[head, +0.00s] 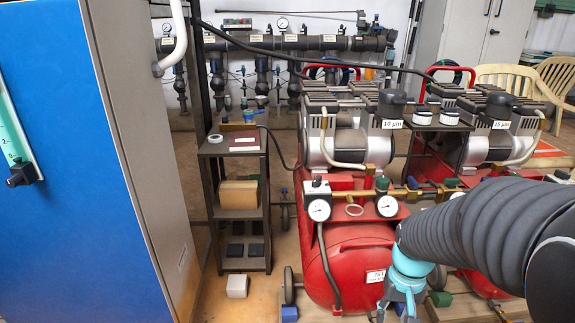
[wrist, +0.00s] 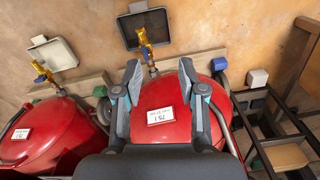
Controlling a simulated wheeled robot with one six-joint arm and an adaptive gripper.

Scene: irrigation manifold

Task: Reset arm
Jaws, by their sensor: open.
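My arm, in a ribbed dark sleeve, enters the head view from the right. My gripper (head: 402,300) hangs from its turquoise wrist in front of the red compressor tank (head: 355,262), partly cut off by the bottom edge. In the wrist view my gripper (wrist: 160,72) has its two fingers spread apart with nothing between them. The same red tank (wrist: 165,115), with a white label, lies beyond the fingers. A brass drain valve (wrist: 146,48) shows between and beyond the fingertips, over a dark tray (wrist: 144,30) on the floor.
A second red tank (wrist: 48,135) and a pale tray (wrist: 54,54) lie left in the wrist view. A black shelf stand (head: 240,209) is left of the compressor, beside a blue cabinet (head: 75,150). A pipe manifold (head: 270,43) runs along the back wall.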

